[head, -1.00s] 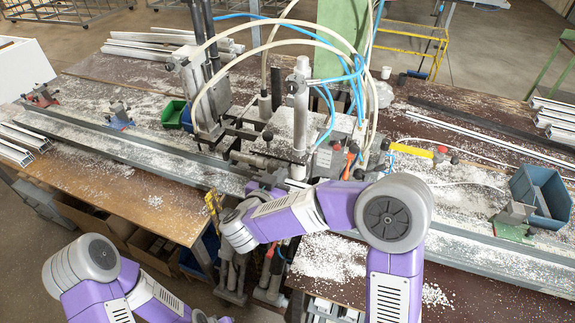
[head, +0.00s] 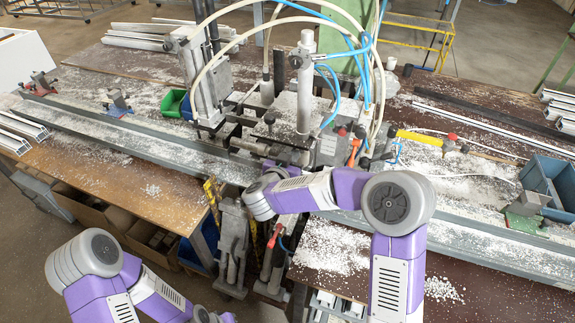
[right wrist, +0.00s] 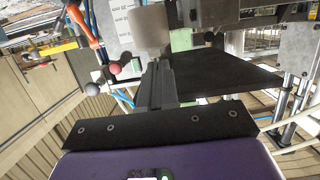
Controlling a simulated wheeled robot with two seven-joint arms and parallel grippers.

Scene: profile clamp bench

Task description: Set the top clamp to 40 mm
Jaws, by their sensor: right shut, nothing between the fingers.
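The clamp machine stands mid-bench in the head view, with an upright grey cylinder (head: 304,85) at its front. I cannot tell for sure which part is the top clamp or read its setting. My right gripper (head: 275,170) reaches in to the machine's front, its tips mostly hidden among machine parts. In the right wrist view the right gripper (right wrist: 157,85) is shut and empty. A pale cylindrical part (right wrist: 150,30) lies just beyond the fingertips; I cannot tell whether they touch it. My left arm is at the lower left and its gripper is out of view.
A long metal rail (head: 130,142) runs along the bench. Orange-handled (head: 353,152) and red-knobbed parts stand right of the machine, under looping hoses (head: 275,20). A blue bin (head: 550,182) is at the right. Bare bench (head: 150,195) lies at the front left.

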